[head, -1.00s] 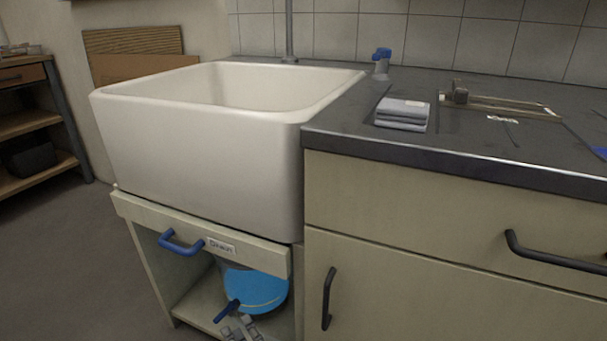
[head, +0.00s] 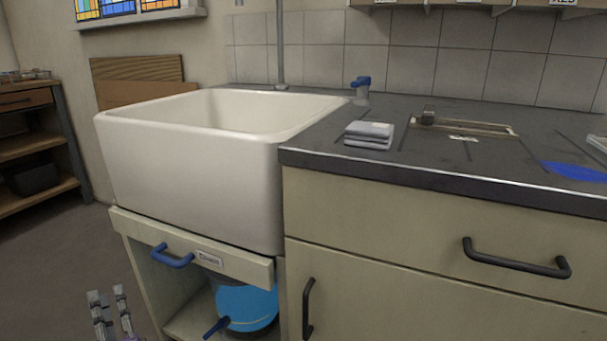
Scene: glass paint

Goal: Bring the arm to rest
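My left gripper (head: 108,296) shows at the bottom left of the head view, in front of the sink cabinet and over the floor. Its two grey fingers point up and stand apart, with nothing between them. The rest of the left arm is below the picture. My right gripper is not in view.
A white sink (head: 190,180) sits on a low cabinet with a blue handle (head: 172,256). A blue container (head: 245,306) and a blue lever (head: 216,328) are in the open space below. The counter (head: 430,170) holds folded cloths (head: 369,135). Floor (head: 50,260) at left is clear.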

